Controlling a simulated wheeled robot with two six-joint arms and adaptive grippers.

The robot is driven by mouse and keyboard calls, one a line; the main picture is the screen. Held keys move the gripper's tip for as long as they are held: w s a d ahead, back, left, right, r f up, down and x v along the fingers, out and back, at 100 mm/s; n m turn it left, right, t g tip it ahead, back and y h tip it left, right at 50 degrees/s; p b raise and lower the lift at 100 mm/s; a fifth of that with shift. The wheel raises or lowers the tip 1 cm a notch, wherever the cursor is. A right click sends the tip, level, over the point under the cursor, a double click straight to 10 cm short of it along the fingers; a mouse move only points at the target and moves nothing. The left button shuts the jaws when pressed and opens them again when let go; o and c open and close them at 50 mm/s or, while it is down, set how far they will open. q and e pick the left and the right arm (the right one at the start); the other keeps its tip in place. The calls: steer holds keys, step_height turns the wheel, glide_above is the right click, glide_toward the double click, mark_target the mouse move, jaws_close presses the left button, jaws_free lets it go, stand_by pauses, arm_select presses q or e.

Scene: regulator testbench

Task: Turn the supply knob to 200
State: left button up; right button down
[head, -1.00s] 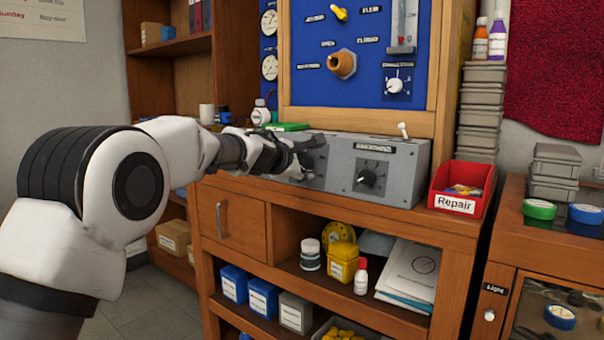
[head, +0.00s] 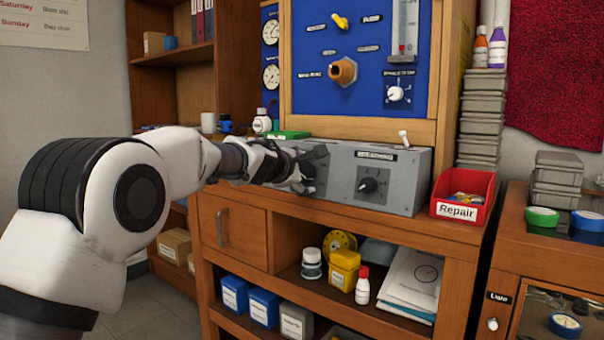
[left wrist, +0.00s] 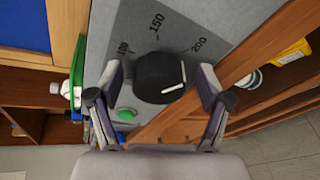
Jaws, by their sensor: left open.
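A black knob (left wrist: 160,76) with a white pointer line stands on a grey panel (left wrist: 127,30) in the left wrist view. The panel carries dial numbers 100, 150 and 200 around it. The pointer line lies on the knob's lower right side; its exact reading is unclear. My left gripper (left wrist: 160,82) is open, one finger on each side of the knob, with gaps showing. In the head view my left gripper (head: 312,170) is at the left part of the grey box (head: 340,180) and hides this knob. My right gripper is not in view.
A second black knob (head: 371,185) is on the box's right part. A red Repair bin (head: 460,208) stands right of the box. A green item (head: 288,135) lies behind the gripper. A green button (left wrist: 126,114) is near the left finger.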

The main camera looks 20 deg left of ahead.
arm_select(q)
steer(key=v, duration=1.2)
